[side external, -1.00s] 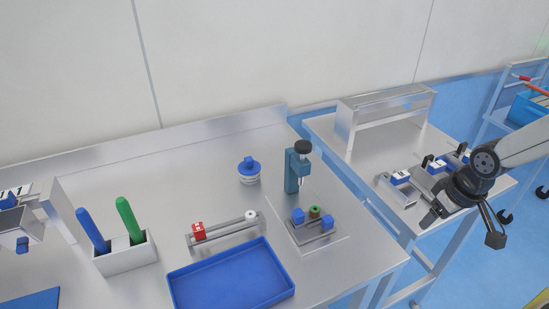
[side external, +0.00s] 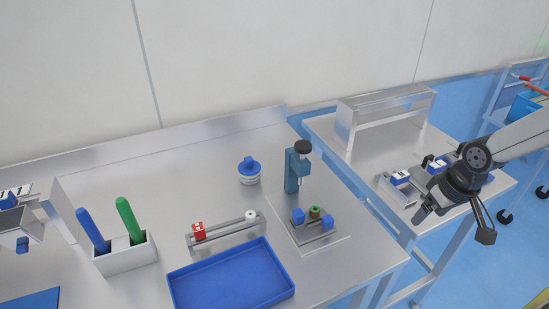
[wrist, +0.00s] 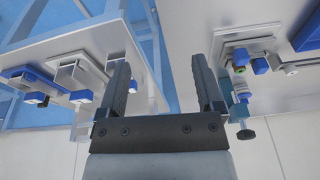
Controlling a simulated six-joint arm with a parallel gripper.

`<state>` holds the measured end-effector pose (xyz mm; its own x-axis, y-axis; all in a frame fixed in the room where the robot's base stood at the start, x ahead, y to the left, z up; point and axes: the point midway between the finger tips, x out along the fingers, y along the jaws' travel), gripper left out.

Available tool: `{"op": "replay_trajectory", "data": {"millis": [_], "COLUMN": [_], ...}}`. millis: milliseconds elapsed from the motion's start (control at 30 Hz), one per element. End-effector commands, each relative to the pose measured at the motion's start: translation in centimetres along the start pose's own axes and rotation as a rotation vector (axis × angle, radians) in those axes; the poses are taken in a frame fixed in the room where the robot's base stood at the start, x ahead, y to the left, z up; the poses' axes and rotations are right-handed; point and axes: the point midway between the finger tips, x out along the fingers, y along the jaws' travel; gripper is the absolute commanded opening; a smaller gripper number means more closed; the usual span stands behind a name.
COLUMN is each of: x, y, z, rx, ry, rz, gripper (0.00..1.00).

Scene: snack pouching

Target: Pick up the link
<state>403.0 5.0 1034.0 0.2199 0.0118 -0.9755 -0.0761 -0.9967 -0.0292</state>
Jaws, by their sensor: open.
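My gripper (side external: 452,222) is open and empty at the right, above the gap in front of the right-hand table. In the wrist view my gripper (wrist: 161,72) shows two dark fingers wide apart, with nothing between them. I cannot tell for sure which part is the link. A fixture (side external: 320,228) with two blue blocks and a green-and-brown round part stands beside a teal press (side external: 294,172) on the main table. A grey bar (side external: 225,231) with a red block (side external: 198,231) and a white round end lies left of it. My gripper touches none of these.
A blue tray (side external: 172,290) lies at the table's front. A holder (side external: 126,257) with blue and green handles stands left. A blue-lidded jar (side external: 249,177) is behind the bar. Metal fixtures with blue blocks (side external: 400,178) and a raised metal stand (side external: 345,125) occupy the right table (side external: 325,133).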

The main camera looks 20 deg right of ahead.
Motion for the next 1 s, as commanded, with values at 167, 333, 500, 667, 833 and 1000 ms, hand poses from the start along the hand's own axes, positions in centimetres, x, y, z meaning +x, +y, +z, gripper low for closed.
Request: {"op": "replay_trajectory", "data": {"millis": [167, 333, 500, 667, 833, 1000], "x": [0.6, 1.6, 2.7, 4.0, 5.3, 6.2], "y": [-1.5, -4.0, -7.0, -10.2, -13.7, -16.2], "z": [-2.6, -6.0, -9.2, -11.8, -14.1, -15.5], "rx": [0.192, 0.462, 0.745, 1.002, 1.254, 1.429], "ry": [-0.033, -0.088, -0.162, -0.247, -0.349, -0.431], "rz": [-0.027, -0.061, -0.092, -0.112, -0.119, -0.113], "gripper": [0.85, 0.85, 0.85, 0.85, 0.85, 0.85]}}
